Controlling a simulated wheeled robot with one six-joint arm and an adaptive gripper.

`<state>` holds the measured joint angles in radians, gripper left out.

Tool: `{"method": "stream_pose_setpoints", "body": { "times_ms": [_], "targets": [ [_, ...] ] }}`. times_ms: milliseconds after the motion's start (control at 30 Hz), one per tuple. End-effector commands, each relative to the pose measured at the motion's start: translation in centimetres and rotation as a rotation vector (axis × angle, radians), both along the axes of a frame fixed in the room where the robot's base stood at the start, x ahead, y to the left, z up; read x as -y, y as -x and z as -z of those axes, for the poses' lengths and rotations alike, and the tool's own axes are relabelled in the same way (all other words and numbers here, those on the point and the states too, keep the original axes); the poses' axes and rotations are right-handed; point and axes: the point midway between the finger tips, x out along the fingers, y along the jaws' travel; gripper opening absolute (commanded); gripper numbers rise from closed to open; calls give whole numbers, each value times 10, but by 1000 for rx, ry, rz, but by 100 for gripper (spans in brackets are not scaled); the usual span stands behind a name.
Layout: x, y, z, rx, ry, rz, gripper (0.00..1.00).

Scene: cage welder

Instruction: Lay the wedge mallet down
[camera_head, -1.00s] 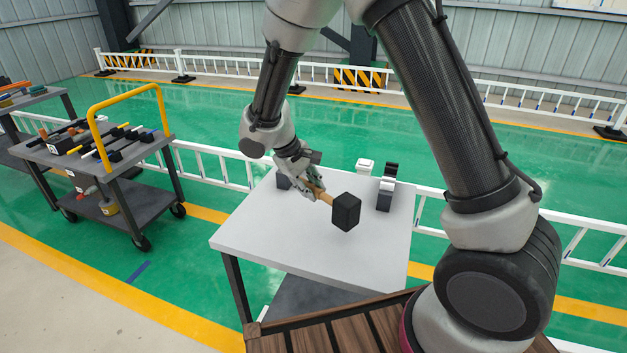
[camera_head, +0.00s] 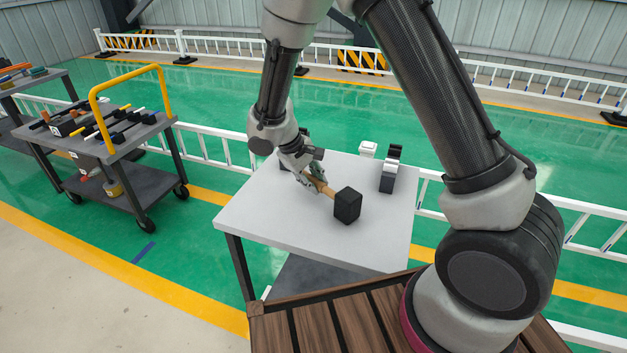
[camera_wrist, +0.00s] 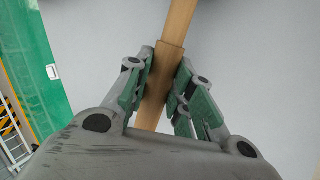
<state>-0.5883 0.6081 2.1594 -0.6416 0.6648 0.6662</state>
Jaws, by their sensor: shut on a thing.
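The wedge mallet has a black block head (camera_head: 347,205) and a light wooden handle (camera_head: 322,187). My gripper (camera_head: 312,181) is shut on the handle, over the white table (camera_head: 290,240). The head is at or just above the table top; I cannot tell whether it touches. In the wrist view the handle (camera_wrist: 172,40) runs between both fingers of my gripper (camera_wrist: 163,82), with the pale table top behind it. The mallet head is outside the wrist view.
A black and white upright block (camera_head: 389,168) and a small white item (camera_head: 368,149) stand at the table's back. A dark object (camera_head: 284,166) is partly hidden behind my gripper. The table's front left is clear. A tool cart (camera_head: 140,135) with a yellow handle stands left.

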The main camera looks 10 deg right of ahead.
Motion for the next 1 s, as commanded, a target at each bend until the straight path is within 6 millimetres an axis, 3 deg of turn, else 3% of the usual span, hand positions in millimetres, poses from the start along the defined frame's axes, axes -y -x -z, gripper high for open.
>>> {"method": "stream_pose_setpoints", "body": {
  "times_ms": [200,233,367,733,867,1000],
  "targets": [
    [0,0,3,0,1,-1,0],
    [0,0,3,0,1,-1,25],
    [0,0,3,0,1,-1,48],
    [-2,0,0,1,-1,1,48],
    [-10,0,-17,4,-1,-2,48],
    [-23,2,-46,5,-3,-1,48]
  ]
}}
